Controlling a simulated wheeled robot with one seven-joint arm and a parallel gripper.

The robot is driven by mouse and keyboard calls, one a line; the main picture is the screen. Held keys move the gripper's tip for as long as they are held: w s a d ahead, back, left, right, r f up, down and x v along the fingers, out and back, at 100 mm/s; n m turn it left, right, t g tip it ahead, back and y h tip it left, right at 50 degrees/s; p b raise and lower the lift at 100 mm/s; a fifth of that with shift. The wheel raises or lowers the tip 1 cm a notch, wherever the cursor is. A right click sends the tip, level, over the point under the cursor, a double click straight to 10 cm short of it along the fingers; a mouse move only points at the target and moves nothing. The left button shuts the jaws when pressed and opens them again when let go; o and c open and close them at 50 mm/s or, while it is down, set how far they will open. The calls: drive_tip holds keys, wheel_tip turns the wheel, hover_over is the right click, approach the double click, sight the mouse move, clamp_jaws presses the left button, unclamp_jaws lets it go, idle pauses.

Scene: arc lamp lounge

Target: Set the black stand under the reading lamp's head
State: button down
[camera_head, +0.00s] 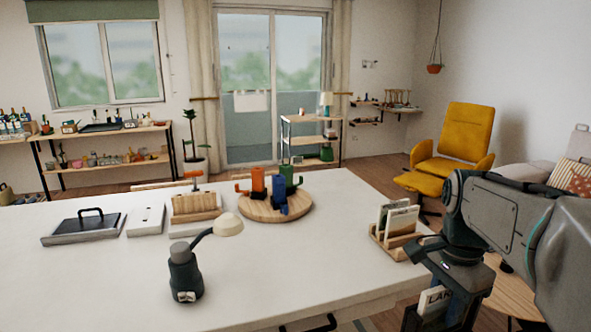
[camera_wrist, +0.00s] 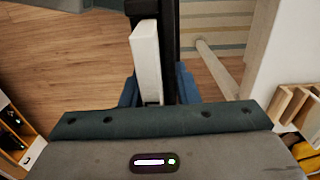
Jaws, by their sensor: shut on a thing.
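The reading lamp (camera_head: 184,273) stands on the white table with a dark body and a bent arm. Its cream head (camera_head: 229,224) leans out to the right over bare tabletop. My gripper (camera_head: 438,306) is at the lower right, beyond the table's right edge and well apart from the lamp. In the wrist view, its blue fingers are shut on a dark upright thing with a white panel, which I take for the black stand (camera_wrist: 170,45). In the head view, the white panel (camera_head: 434,299) shows part of some lettering. The stand's lower part is hidden.
A wooden rack with cards (camera_head: 397,243) stands at the table's right edge, near my arm. A round wooden board (camera_head: 262,212) carries colored pieces farther back. A black-handled tray (camera_head: 83,228) lies at left. The tabletop (camera_head: 290,265) right of the lamp is clear.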

drive_tip(key=w+a+f+n, duration=0.3)
drive_tip(key=w+f+n, duration=0.1)
drive_tip(key=f, duration=0.6)
drive_tip(key=w+a+f+n, duration=0.3)
drive_tip(key=w+f+n, duration=0.1)
drive_tip(key=f, duration=0.7)
drive_tip(key=w+a+f+n, duration=0.4)
drive_tip(key=f+n, duration=0.2)
drive_tip(key=f, duration=0.4)
drive_tip(key=shift+f, duration=0.25)
drive_tip(key=shift+w, duration=0.1)
